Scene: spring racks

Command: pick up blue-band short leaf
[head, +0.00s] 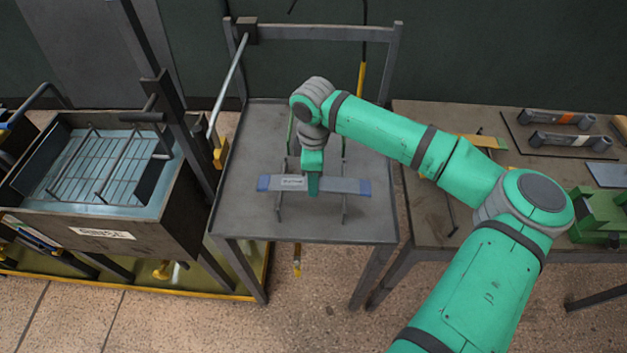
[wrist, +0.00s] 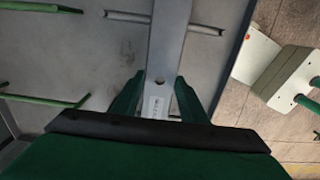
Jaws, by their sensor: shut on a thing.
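The blue-band short leaf (head: 338,186) is a flat grey bar with blue ends and a pale label left of its middle. It lies level across a small rack with thin upright rods on the grey metal table (head: 240,200). My gripper (head: 313,188) reaches down from above and is shut on the leaf near its middle. I cannot tell whether the leaf still touches the rack.
A rinse tank (head: 100,235) with a wire basket stands at the left. A frame with upright posts (head: 393,65) rises behind the table.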

